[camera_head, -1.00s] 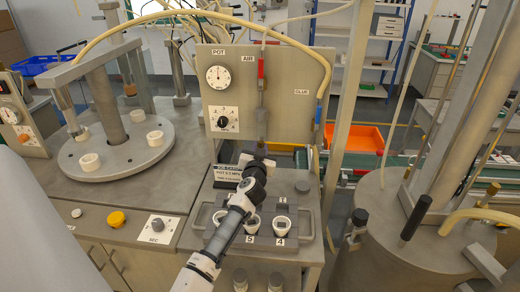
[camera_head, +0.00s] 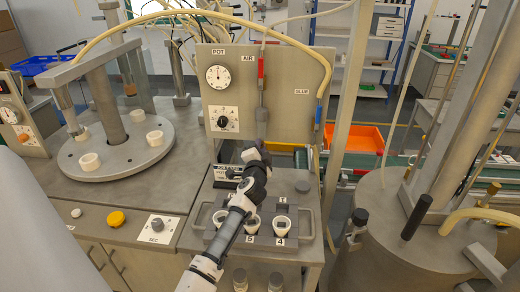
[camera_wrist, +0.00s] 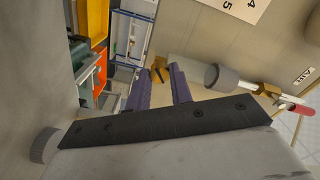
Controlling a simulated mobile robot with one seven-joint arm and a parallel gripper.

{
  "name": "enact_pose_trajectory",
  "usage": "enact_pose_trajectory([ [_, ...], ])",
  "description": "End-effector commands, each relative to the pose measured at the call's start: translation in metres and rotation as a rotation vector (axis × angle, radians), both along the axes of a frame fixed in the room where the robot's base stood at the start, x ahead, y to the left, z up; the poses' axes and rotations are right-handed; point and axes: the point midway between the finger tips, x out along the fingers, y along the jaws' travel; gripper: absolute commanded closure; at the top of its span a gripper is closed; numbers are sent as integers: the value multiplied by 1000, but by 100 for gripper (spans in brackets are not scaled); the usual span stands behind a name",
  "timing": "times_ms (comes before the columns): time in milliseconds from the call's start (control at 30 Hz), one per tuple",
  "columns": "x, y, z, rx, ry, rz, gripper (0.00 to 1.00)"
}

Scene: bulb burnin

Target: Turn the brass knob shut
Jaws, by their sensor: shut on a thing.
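The brass knob (camera_wrist: 160,67) shows as a small yellow piece between the dark purple fingertips of my gripper (camera_wrist: 160,78) in the wrist view. The jaws are closed on it, one finger on either side. Part of the knob is hidden by the fingers. In the head view my gripper (camera_head: 254,149) is low in front of the upright panel, below the grey cylinder of the air line (camera_head: 262,115). The knob is hidden behind my gripper and wrist there.
The panel (camera_head: 290,85) carries a POT gauge (camera_head: 218,77) and a black dial knob (camera_head: 222,121). A grey rack (camera_head: 263,242) with white cups stands below my arm. A grey tank (camera_head: 400,250) is to the right. The air line's red coupling (camera_head: 261,66) hangs above.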

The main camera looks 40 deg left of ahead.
Motion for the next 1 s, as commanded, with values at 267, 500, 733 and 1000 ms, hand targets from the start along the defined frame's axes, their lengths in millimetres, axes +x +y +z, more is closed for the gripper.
enact_pose_trajectory([
  [267, 0, 0, -1, 225, 139, 0, 100],
  [500, 0, 0, 0, 400, 246, 1, 100],
  [733, 0, 0, -1, 524, 321, 0, 100],
  [1000, 0, 0, -1, 601, 369, 0, 100],
])
